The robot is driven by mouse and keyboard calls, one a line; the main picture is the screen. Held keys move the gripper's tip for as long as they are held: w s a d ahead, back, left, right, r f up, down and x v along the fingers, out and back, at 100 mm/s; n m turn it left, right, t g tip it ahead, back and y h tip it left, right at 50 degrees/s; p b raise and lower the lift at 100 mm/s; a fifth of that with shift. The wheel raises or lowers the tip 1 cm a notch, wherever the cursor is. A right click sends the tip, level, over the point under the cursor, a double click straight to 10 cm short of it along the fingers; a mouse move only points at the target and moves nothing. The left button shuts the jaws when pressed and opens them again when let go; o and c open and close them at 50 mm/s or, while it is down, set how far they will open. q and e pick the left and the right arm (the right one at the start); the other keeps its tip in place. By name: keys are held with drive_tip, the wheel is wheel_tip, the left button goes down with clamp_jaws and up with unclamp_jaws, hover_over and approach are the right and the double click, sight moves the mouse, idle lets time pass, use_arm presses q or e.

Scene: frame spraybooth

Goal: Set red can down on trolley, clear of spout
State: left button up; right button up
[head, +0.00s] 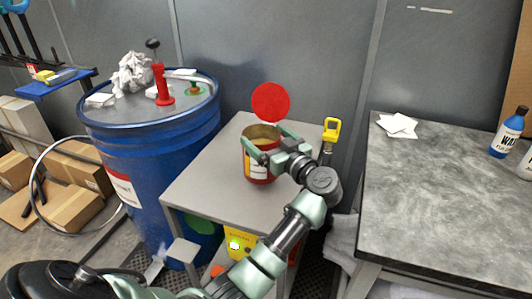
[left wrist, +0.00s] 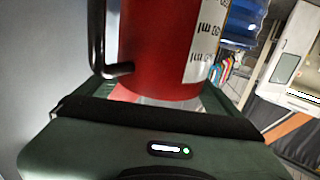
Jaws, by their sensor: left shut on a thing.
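The red can (head: 260,177) is upright, with an open top, a tan inside and a pale label. My left gripper (head: 268,146) reaches it from the right and is shut around its upper part. In the left wrist view the can (left wrist: 160,50) fills the upper middle, showing ml markings and a dark handle. The can appears over the middle of the grey trolley top (head: 205,180); I cannot tell whether its base touches. A red disc (head: 270,102) shows just above and behind the can; I cannot tell whether it is attached. My right gripper is out of view.
A blue drum (head: 160,150) with a red upright fitting (head: 161,85) and crumpled rags (head: 132,73) stands left of the trolley. A yellow-handled tool (head: 331,131) rises at the trolley's right edge. A dark-topped table (head: 440,190) is further right. The trolley's front left is bare.

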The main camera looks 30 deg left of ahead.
use_arm(q)
wheel_tip(320, 180, down, 3)
drive_tip(key=shift+f, duration=0.8)
drive_tip(key=o, duration=1.7)
drive_tip(key=shift+f, duration=0.2)
drive_tip(key=shift+s, duration=0.1)
drive_tip(key=shift+r, duration=0.15)
